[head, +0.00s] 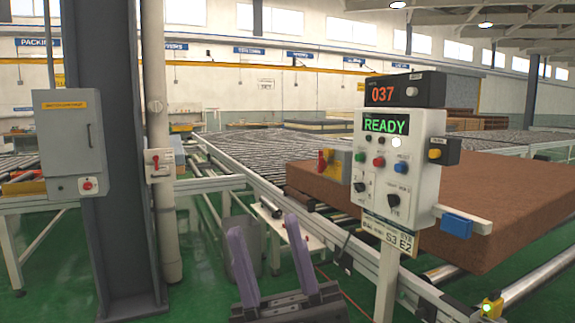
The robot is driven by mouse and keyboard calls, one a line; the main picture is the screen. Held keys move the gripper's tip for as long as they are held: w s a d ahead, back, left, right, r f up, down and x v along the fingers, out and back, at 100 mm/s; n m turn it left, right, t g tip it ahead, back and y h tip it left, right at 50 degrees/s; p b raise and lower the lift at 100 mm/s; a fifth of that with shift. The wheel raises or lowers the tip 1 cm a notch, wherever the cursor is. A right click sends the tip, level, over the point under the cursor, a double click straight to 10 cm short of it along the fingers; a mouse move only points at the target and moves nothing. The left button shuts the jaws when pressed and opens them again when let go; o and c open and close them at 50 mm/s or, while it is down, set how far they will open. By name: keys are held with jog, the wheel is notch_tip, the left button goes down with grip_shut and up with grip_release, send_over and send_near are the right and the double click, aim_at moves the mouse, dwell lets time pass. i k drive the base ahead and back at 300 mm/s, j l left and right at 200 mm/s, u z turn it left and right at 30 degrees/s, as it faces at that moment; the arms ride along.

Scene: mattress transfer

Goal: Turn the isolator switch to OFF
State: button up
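A red rotary handle on a yellow plate (325,161), which looks like an isolator switch, is on a grey box at the left side of the control panel (398,165). Its handle looks roughly upright; any ON/OFF marking is too small to read. A second red handle (155,163) sits on a small white box on the pipe by the dark column. I cannot tell from labels which is the isolator. My gripper (264,224) has two purple fingers spread wide apart, with nothing between them. It is low in front, below and left of the control panel, touching neither switch.
The panel shows READY, with a 037 counter (393,90) above. A roller conveyor (240,160) and brown mattress (480,205) lie behind it. A blue block (456,226) projects at its lower right. A grey cabinet (66,140) and dark column (112,120) stand left.

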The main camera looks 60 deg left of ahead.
aim_at(322, 164)
jog(key=u, duration=1.3)
jog(key=i+u, duration=0.15)
jog(key=i, duration=1)
